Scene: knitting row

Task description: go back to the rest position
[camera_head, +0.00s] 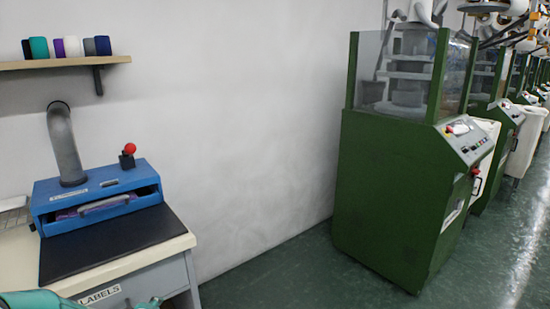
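Neither of my grippers shows clearly in the head view. A teal rounded shape, likely part of my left arm, is cut off by the bottom left edge. A small teal and grey piece shows at the bottom edge in front of the table; I cannot tell which part it is. Nothing of my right arm is visible.
A pale table (165,251) with a dark mat (105,245) and a blue machine (92,185) with a grey duct (64,145) stands left. A shelf (65,63) holds several yarn cones. A green knitting machine (390,190) stands right. The floor (290,280) between is clear.

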